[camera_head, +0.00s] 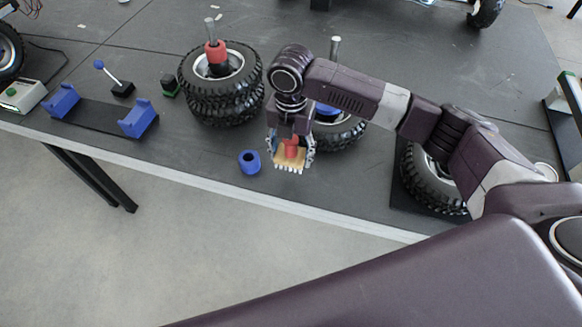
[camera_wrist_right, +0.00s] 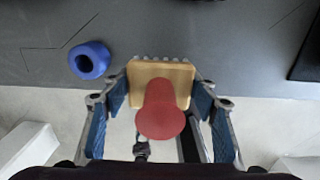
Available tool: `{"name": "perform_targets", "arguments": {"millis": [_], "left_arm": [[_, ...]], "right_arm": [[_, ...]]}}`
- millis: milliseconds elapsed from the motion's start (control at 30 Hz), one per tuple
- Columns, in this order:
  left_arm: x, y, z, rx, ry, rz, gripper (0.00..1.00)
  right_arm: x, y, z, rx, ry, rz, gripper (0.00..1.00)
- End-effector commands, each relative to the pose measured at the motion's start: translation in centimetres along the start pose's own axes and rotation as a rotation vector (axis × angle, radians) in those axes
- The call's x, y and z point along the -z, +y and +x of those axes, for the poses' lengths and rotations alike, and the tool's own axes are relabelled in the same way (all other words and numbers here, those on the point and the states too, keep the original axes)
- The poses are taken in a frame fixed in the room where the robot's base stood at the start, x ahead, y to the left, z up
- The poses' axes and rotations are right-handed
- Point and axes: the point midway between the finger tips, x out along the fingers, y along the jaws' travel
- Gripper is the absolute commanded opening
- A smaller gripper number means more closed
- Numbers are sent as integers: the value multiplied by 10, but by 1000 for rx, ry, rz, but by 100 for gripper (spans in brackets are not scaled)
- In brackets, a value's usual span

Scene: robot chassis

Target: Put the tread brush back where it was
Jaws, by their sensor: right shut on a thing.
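The tread brush (camera_head: 290,157) has a red handle, a tan wooden block and pale bristles pointing down. My right gripper (camera_head: 291,150) is shut on it and holds it near the table's front edge. In the right wrist view the brush (camera_wrist_right: 160,98) sits between the blue-padded fingers of my right gripper (camera_wrist_right: 160,105), with its red handle towards the camera. A blue ring-shaped holder (camera_head: 249,162) stands on the table just left of the brush; it also shows in the right wrist view (camera_wrist_right: 89,60). My left gripper is not in view.
Stacked tyres on a post with a red collar (camera_head: 215,52) stand behind left. Another tyre (camera_head: 342,135) is behind my right gripper, and one (camera_head: 430,185) lies at the right. A blue-ended cradle (camera_head: 100,117) is at the left. The front edge (camera_head: 200,180) is close.

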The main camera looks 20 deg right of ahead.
Motion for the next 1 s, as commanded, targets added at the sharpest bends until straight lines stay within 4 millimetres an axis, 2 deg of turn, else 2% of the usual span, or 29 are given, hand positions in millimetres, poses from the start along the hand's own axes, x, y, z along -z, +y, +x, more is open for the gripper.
{"name": "perform_targets", "arguments": {"millis": [100, 267, 533, 967, 1000], "left_arm": [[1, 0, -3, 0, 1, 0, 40], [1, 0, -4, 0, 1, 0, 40], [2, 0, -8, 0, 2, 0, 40], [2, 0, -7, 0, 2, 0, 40], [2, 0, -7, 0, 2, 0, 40]], "right_arm": [[0, 0, 20, 1, 1, 1, 31], [0, 0, 32, 0, 1, 0, 31], [0, 0, 69, 0, 0, 0, 31], [0, 0, 76, -1, -1, 0, 31], [0, 0, 76, -1, -1, 0, 57]]}}
